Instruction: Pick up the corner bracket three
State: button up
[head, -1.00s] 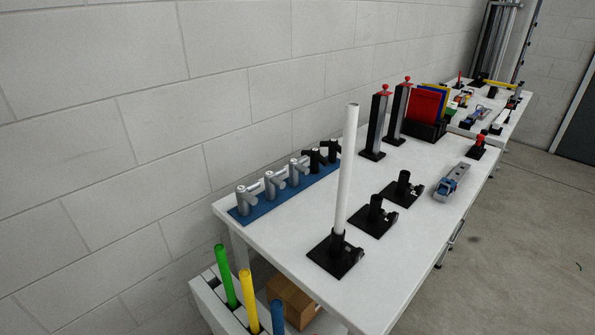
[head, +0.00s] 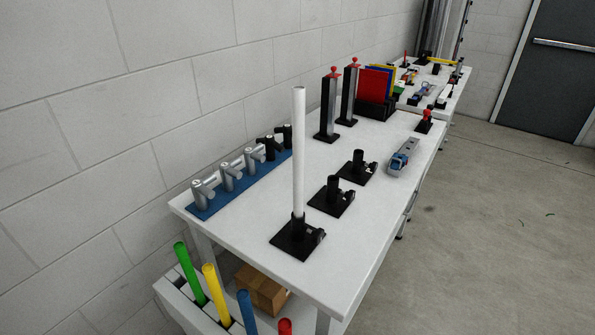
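A row of corner brackets stands on a blue base (head: 203,213) along the wall side of the near white table. Three are silver: a near one (head: 205,194), a middle one (head: 230,177) and a far one (head: 253,159). Two black ones, one in front (head: 270,148) and one at the far end (head: 287,137), stand beyond them. No label shows which one is bracket three. The brackets stand close together, and the far ones partly overlap. My gripper is not in view.
A tall white tube (head: 299,150) stands upright in a black base (head: 297,239) right of the brackets. Two shorter black holders (head: 332,196) (head: 357,167) stand beyond it. Coloured tubes (head: 208,290) rise below the table's near end.

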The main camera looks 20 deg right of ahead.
aim_at(250, 154)
jog(key=i+l+u, duration=0.1)
jog(key=u, duration=0.55)
jog(key=i+l+u, duration=0.15)
jog(key=l+u, duration=0.25)
jog(key=l, duration=0.4)
jog(key=l+u, duration=0.45)
jog(key=l, duration=0.3)
